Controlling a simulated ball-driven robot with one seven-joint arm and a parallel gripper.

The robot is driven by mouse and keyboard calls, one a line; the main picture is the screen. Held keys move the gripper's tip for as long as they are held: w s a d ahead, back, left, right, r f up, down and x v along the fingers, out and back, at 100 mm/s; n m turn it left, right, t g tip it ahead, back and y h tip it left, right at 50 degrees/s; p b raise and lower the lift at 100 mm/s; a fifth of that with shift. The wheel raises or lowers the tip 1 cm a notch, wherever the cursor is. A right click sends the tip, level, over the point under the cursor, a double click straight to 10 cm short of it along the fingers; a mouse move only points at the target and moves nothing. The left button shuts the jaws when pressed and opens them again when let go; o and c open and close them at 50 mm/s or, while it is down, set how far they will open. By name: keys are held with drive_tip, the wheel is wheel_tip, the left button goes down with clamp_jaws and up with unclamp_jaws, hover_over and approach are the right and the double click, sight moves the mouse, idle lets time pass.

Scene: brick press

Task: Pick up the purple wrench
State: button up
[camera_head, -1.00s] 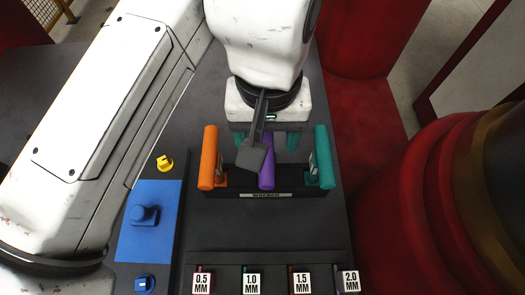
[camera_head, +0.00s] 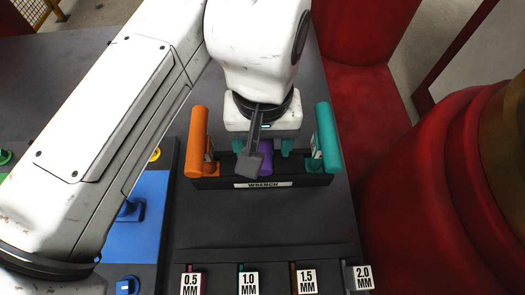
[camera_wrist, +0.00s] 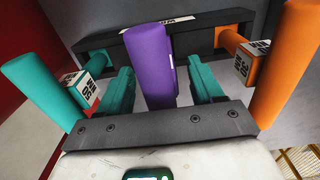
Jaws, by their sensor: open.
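The purple wrench (camera_wrist: 151,65) stands in the dark rack labelled WRENCH (camera_head: 263,184), between an orange wrench (camera_head: 196,142) on the left and a teal wrench (camera_head: 327,137) on the right. In the head view only a short part of the purple wrench (camera_head: 266,155) shows; my arm hides the rest. My gripper (camera_wrist: 165,78) is open, with one teal finger on each side of the purple handle. Gaps show between the fingers and the handle in the wrist view. In the head view my gripper (camera_head: 264,145) is over the rack.
Labelled slots from 0.5 MM (camera_head: 191,283) to 2.0 MM (camera_head: 363,277) line the front of the dark table. A blue panel (camera_head: 145,220) with a knob is at left. Red padded furniture (camera_head: 375,90) stands beyond the right edge.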

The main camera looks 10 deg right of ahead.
clamp_jaws()
idle(0.6)
